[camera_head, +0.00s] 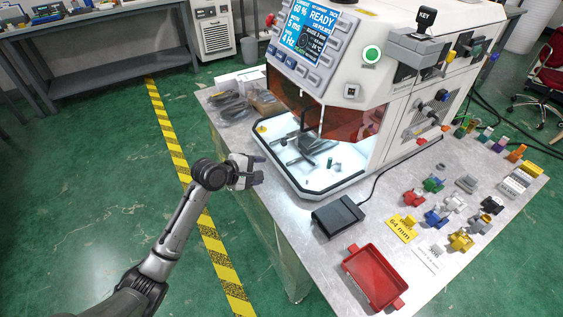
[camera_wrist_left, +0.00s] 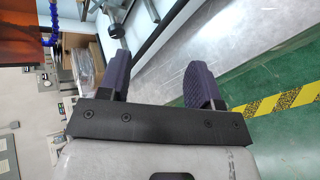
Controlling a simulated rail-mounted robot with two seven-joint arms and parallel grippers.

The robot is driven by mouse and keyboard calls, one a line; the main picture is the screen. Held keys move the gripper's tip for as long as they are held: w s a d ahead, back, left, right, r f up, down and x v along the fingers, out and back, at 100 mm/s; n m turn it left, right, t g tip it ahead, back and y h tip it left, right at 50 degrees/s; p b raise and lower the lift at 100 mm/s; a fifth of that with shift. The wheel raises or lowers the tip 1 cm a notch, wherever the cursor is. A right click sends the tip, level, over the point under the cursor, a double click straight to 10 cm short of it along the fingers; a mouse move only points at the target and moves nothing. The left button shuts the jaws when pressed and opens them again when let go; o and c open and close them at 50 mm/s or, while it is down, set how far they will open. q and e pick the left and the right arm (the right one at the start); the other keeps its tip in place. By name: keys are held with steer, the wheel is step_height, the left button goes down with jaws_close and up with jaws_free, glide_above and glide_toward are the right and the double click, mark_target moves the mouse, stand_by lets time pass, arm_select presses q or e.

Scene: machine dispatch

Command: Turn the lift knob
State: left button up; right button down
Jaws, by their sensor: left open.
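The white machine (camera_head: 362,95) stands on the metal table, its front screen lit with "READY". Its chamber is open below the orange window, with a dark stage (camera_head: 312,142) inside on a bright floor. A round dark knob-like part (camera_head: 441,95) sits on the machine's right side; I cannot tell whether it is the lift knob. My left gripper (camera_head: 260,170) is in front of the table's left edge, left of the chamber, apart from the machine. It is open and empty, its two dark pads (camera_wrist_left: 160,78) spread in the left wrist view. My right gripper is not in view.
A black box (camera_head: 338,215) with a cable and a red tray (camera_head: 374,278) lie on the metal table (camera_head: 300,222). Several coloured parts and a yellow "64 mm" sign (camera_head: 402,229) are at right. Bagged items (camera_head: 234,106) lie left of the machine.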

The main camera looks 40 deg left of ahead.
mark_target(282, 143)
arm_select(q)
steer(key=w+a+n+t+b, duration=0.3)
steer(key=w+a+n+b, duration=0.2)
steer(key=a+n+b, duration=0.15)
steer(key=shift+m, duration=0.35)
steer(key=b+x, duration=0.5)
steer(key=x, duration=0.8)
steer(key=shift+d, duration=0.15)
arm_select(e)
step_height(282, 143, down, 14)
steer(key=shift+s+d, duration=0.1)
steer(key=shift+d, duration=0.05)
